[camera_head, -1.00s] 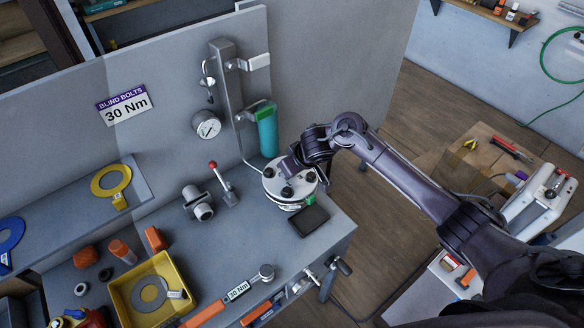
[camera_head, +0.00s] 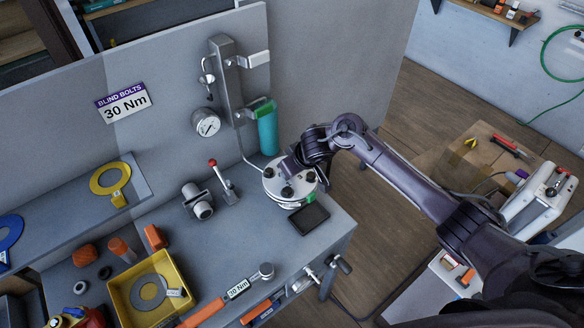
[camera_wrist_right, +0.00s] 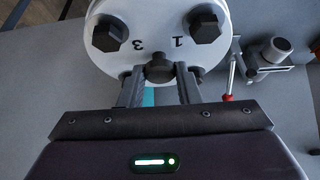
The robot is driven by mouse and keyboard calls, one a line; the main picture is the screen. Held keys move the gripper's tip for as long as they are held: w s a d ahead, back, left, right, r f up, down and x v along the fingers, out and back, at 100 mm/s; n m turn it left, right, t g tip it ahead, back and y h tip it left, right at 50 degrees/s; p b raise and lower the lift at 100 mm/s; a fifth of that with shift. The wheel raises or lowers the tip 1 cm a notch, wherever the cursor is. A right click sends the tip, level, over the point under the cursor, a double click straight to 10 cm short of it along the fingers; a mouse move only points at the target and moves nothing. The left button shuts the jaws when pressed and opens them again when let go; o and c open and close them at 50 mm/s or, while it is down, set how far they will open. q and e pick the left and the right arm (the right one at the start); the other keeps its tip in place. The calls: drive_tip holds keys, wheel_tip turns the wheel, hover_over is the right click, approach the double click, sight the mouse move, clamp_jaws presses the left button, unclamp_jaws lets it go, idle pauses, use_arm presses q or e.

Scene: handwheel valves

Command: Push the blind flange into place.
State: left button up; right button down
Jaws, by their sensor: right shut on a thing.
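The blind flange (camera_head: 283,191) is a round white disc with dark bolt heads, sitting on the bench in the head view. In the right wrist view the flange (camera_wrist_right: 155,30) fills the top, with the digits 3 and 1 and two large dark bolt heads. My right gripper (camera_wrist_right: 159,82) is shut on a dark knob (camera_wrist_right: 159,67) at the flange's near edge, one finger on each side. In the head view my right gripper (camera_head: 290,164) reaches the flange from above, partly hiding it. Whether the flange is fully seated is hidden. My left gripper is not in view.
A red-knobbed lever (camera_head: 222,180) and a grey pipe fitting (camera_head: 197,200) stand left of the flange. A dark flat pad (camera_head: 309,219) lies in front. A yellow tray (camera_head: 118,300) and a torque wrench (camera_head: 237,289) lie nearer.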

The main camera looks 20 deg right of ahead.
idle(0.8)
drive_tip(key=c, duration=1)
unclamp_jaws()
drive_tip(key=shift+o, duration=0.2)
drive_tip(key=shift+s+f, duration=0.15)
drive_tip(key=shift+p, duration=0.3)
drive_tip(key=shift+s+r+p, duration=0.1)
drive_tip(key=shift+r+p, duration=0.4)
drive_tip(key=shift+r, duration=0.15)
drive_tip(key=shift+s+d+r+p, duration=0.15)
drive_tip(key=shift+s+r+p, duration=0.15)
drive_tip(key=shift+r+p, duration=0.45)
drive_tip(key=shift+v, duration=1.15)
drive_tip(key=shift+s, duration=0.1)
